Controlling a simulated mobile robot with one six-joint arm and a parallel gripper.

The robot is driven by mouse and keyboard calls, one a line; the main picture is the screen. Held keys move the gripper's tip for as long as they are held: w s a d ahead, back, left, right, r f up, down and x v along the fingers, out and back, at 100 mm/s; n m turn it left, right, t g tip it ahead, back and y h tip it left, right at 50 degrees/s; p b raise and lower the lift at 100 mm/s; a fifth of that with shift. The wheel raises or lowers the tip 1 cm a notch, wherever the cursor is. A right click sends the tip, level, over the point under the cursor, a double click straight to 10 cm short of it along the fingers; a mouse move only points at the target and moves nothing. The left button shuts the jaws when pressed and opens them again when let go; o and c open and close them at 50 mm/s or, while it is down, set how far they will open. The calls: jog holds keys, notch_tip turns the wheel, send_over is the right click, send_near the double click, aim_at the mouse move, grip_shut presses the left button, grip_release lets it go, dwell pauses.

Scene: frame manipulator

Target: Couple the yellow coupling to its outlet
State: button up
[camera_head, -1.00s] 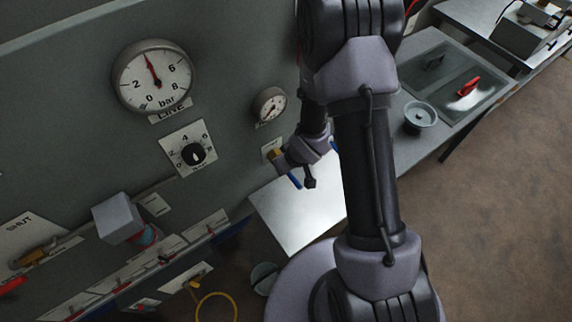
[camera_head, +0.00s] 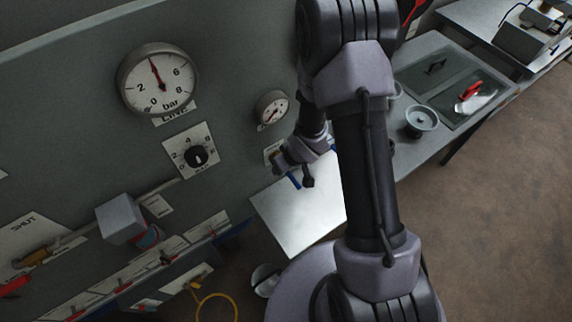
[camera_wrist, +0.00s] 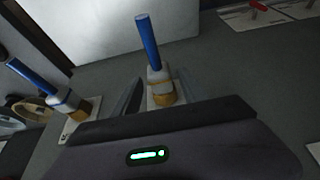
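A fitting (camera_wrist: 160,86) with a yellow-brass collar, a white body and a blue rod stands on the panel in the wrist view. My gripper (camera_wrist: 160,80) has one finger on each side of it, with what look like narrow gaps, so no grip is visible. In the head view my gripper (camera_head: 284,160) is at the panel below the small gauge and hides most of this fitting. A yellow hose loop (camera_head: 215,307) hangs at the bottom of the head view. Whether the fitting or this loop belongs to the yellow coupling cannot be told.
A similar blue-rod fitting (camera_wrist: 65,101) stands to the left in the wrist view. The panel carries a large LINE gauge (camera_head: 158,80), a small gauge (camera_head: 272,107), a knob (camera_head: 195,156) and a protruding grey box (camera_head: 119,218). A bench with a grey cup (camera_head: 421,120) lies right.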

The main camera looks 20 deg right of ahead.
jog(key=p+v, duration=0.7)
jog(key=v, duration=1)
jog(key=shift+r+p, duration=0.25)
jog(key=shift+p, duration=0.05)
